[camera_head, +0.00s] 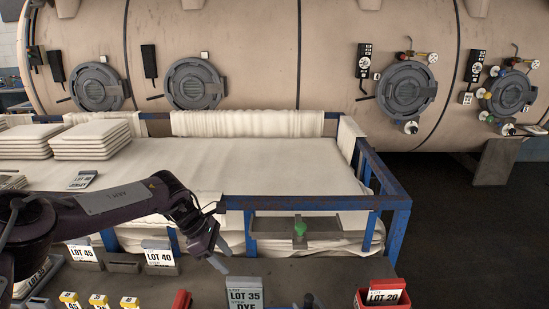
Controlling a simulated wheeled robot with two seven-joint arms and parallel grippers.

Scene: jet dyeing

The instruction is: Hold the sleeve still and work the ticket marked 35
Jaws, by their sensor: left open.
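The ticket marked LOT 35 (244,297) stands at the bottom edge, with STEP and DYE printed below the number. Its grey sleeve (244,281) shows as a rim around the ticket; the lower part is cut off by the frame. My left gripper (225,260) is open and empty, just above and left of the ticket, apparently apart from it. A small dark shape (309,302) at the bottom edge, right of the ticket, may be the tip of my right gripper; its jaws cannot be made out.
Tickets LOT 45 (81,252) and LOT 40 (158,257) stand left of it, and LOT 20 (384,297) stands in a red holder (362,299) at right. Small yellow-topped tags (98,300) line the lower left. A blue-railed cart (395,205) with white cloth stands behind.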

